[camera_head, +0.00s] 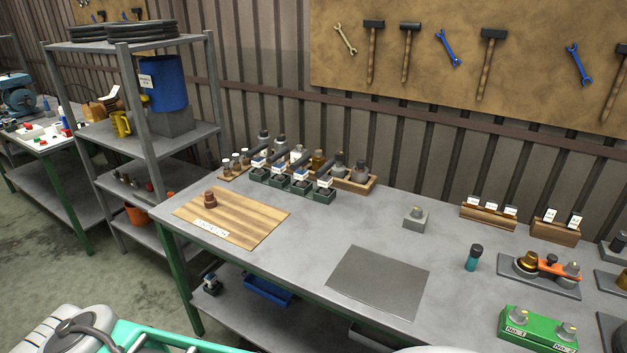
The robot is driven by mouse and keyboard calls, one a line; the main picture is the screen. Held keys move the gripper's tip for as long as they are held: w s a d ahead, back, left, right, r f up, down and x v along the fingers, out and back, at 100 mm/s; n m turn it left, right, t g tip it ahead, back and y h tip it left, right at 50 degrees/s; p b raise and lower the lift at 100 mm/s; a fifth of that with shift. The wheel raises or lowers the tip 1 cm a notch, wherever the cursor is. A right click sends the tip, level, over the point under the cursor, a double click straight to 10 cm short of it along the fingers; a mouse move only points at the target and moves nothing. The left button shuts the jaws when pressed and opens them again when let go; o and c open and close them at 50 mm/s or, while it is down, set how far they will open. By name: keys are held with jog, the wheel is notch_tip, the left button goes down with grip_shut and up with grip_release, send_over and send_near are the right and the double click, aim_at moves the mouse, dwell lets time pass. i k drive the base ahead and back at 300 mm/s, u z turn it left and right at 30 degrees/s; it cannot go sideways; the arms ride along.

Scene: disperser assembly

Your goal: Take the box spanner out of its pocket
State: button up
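I cannot tell for sure which thing is the box spanner. A green holder block (527,335) at the bottom right has two labelled places, each with a round metal piece standing in it: a left piece (519,314) and a right piece (567,331). The labels are too small to read surely. Behind it a dark tray (510,273) bears an orange part (550,266) and brass-coloured pieces. My gripper is not in view.
A teal cylinder with a dark cap (473,258) stands upright on the grey bench (330,215). A small grey block (414,220), a grey mat (378,282) and a wooden board (245,218) lie leftward. Bottles and label stands line the back. The bench's middle is mostly clear.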

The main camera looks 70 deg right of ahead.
aim_at(324, 180)
jog(key=z, duration=0.45)
jog(key=i, duration=0.8)
jog(key=z, duration=1.6)
jog(key=i, duration=1)
jog(key=z, duration=0.2)
